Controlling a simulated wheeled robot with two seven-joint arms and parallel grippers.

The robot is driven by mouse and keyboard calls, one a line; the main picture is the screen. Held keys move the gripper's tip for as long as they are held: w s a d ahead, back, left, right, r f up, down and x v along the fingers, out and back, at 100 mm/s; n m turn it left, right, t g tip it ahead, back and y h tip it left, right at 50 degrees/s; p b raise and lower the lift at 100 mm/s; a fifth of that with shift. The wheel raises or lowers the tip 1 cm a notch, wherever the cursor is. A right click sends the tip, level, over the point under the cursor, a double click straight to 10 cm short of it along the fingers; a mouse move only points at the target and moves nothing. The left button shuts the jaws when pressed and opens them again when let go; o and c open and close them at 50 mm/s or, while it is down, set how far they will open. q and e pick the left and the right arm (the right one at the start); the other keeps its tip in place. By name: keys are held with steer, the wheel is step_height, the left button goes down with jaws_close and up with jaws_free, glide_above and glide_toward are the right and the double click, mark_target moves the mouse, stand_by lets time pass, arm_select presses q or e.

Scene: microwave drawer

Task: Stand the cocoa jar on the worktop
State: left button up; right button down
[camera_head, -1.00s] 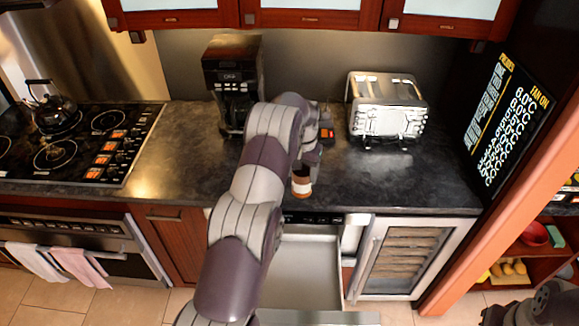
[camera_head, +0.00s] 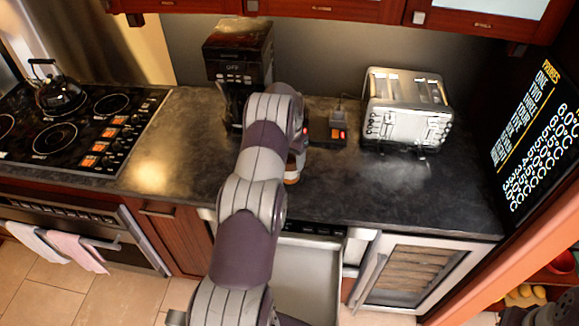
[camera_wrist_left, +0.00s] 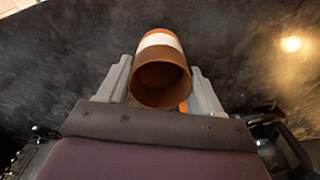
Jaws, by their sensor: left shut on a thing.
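The cocoa jar (camera_wrist_left: 160,80) is brown with a white band. In the left wrist view it lies between the two fingers of my left gripper (camera_wrist_left: 162,85), which is shut on it. In the head view the jar (camera_head: 292,177) shows only in part beside my left forearm, over the dark worktop (camera_head: 350,190). My arm hides most of the jar and the fingers there. I cannot tell whether the jar touches the worktop. My right gripper is not clearly in view.
A coffee maker (camera_head: 240,70) stands behind my left arm, and a toaster (camera_head: 405,105) stands to its right. A small dark device with a red switch (camera_head: 338,135) lies between them. An open drawer (camera_head: 305,280) is below the worktop. The front right worktop is clear.

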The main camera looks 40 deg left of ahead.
arm_select(q)
step_height(320, 180, down, 4)
steer(key=shift+r+p, duration=0.25)
steer(key=shift+p, duration=1)
steer(key=shift+s+f, duration=0.15)
steer(key=shift+f, duration=0.05)
steer(key=shift+f+b, duration=0.25)
steer(key=shift+b, duration=0.1)
steer(key=o, duration=1.7)
steer(key=shift+r, duration=0.1)
